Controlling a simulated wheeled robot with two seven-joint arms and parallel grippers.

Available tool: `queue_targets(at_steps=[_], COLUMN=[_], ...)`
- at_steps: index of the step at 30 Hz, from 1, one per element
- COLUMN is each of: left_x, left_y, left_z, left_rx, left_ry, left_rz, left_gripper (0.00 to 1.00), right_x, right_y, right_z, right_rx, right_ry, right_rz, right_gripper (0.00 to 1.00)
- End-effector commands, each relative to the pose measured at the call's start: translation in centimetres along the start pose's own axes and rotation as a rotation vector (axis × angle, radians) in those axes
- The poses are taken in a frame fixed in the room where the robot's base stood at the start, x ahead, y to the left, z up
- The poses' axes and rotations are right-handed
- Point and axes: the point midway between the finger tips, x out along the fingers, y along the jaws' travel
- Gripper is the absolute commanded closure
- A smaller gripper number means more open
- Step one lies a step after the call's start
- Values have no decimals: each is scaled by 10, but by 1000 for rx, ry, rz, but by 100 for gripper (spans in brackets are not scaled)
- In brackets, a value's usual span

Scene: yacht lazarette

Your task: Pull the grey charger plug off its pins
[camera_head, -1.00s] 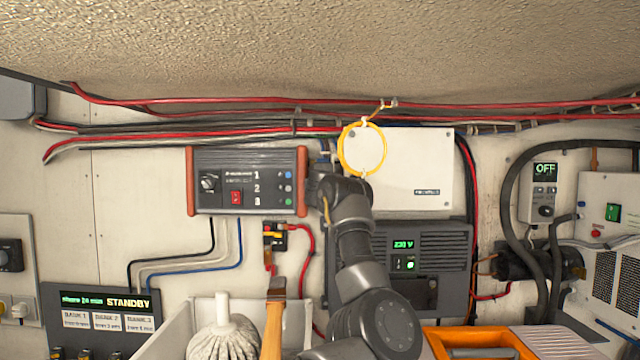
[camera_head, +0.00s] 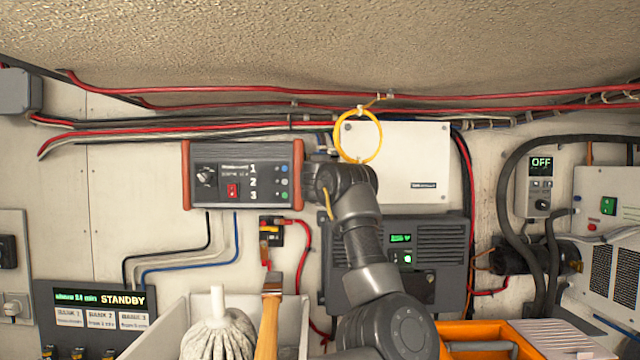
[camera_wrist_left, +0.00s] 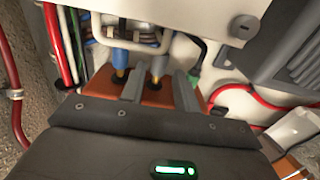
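The dark grey charger (camera_head: 264,175) with orange-red end caps hangs on the back wall in the head view. My left arm reaches up to its right end, and the gripper is hidden there behind my wrist. In the left wrist view, my left gripper (camera_wrist_left: 160,90) is open, its two fingers apart in front of a brown-orange end face (camera_wrist_left: 157,92). I cannot pick out the grey plug for certain. My right gripper is not in view.
A yellow ring (camera_head: 343,150) hangs just above my left wrist. A white box (camera_head: 410,165) and a dark grey unit (camera_head: 445,245) are on the wall to the right. Red cables (camera_head: 220,90) run overhead. A white bin (camera_head: 290,330) holds a mop (camera_head: 217,340) below.

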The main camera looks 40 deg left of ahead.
Motion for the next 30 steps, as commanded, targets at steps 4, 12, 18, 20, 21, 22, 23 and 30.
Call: queue_targets(at_steps=[4,12,18,20,21,22,23,30], left_x=[-13,-29,-30,-30,-30,-30,-30,-30], left_y=[-1,0,0,0,0,0,0,2], left_z=[1,0,0,0,0,0,0,-3], left_rx=[0,1,1,1,1,1,1,-1], left_ry=[-1,-1,-1,-1,-1,-1,-1,6], left_rz=[3,1,1,1,1,1,1,5], left_gripper=[69,69,69,69,69,69,69,69], right_x=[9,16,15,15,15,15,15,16], right_y=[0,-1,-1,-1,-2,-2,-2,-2], right_z=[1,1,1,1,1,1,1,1], right_rx=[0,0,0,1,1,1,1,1], right_ry=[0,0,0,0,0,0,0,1], right_rz=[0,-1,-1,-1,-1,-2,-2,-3], right_gripper=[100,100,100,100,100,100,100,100])
